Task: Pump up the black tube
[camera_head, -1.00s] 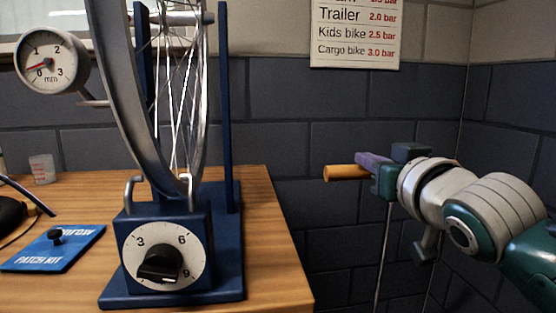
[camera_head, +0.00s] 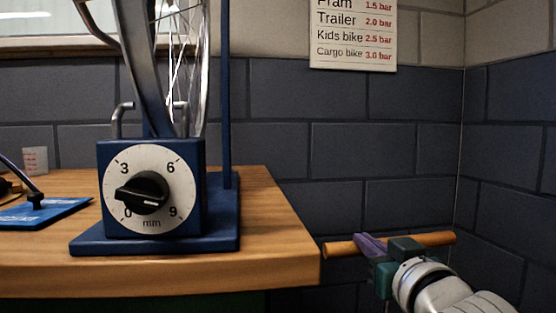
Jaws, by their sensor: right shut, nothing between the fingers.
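A wooden bar handle (camera_head: 430,239) lies roughly level in the air, to the right of the bench's end. My right gripper (camera_head: 375,252) is at this handle, which shows on both sides of its purple and green fingers. The fingers look shut; I cannot see them enclosing the bar. The rest of the pump below is hidden or out of view. At the left edge of the bench, a thin dark hose (camera_head: 17,173) comes in and ends near a black knob. The black tube cannot be made out clearly. My left gripper is not in view.
A blue wheel stand (camera_head: 222,235) with a 0–9 mm dial (camera_head: 151,165) holds a wheel on the wooden bench (camera_head: 265,245). A pressure sign (camera_head: 353,38) hangs on the wall.

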